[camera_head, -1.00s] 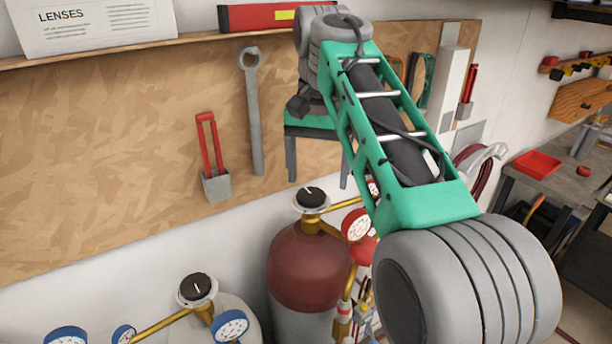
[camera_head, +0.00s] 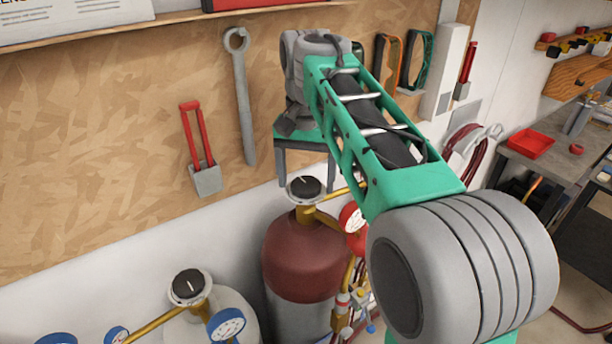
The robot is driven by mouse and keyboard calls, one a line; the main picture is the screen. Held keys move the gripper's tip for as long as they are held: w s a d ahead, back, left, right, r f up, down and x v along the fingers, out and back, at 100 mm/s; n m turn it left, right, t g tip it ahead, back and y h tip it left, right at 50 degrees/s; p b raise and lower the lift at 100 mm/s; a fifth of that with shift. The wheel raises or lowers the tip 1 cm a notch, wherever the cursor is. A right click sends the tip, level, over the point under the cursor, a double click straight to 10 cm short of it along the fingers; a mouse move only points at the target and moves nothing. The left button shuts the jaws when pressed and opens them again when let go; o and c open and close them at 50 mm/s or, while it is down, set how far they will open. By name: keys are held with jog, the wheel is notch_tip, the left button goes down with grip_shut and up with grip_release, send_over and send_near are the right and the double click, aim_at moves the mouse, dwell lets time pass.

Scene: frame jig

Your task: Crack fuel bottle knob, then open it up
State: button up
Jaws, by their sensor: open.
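The fuel bottle (camera_head: 300,250) is a dark red cylinder with a paler lower part, standing against the wall in the head view. Its knob (camera_head: 304,188) is a light dial with a black top and a white mark, sitting on brass fittings. My gripper (camera_head: 307,184) points down, its two grey fingers apart and empty. In the picture the fingertips lie on either side of the knob's upper part. I cannot tell their exact height or whether they touch it.
A pale second bottle (camera_head: 235,312) with its own black-topped knob (camera_head: 190,287) and blue gauges stands at lower left. A red gauge (camera_head: 351,217) sits right of the fuel bottle. A wrench (camera_head: 243,100) and red-handled tool (camera_head: 200,150) hang on the board behind.

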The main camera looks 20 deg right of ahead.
jog(key=shift+c, duration=0.3)
jog(key=c, duration=1.3)
jog(key=shift+n, duration=2.9)
jog(key=o, duration=1.4)
jog(key=shift+c, duration=0.2)
jog(key=shift+r, duration=0.1)
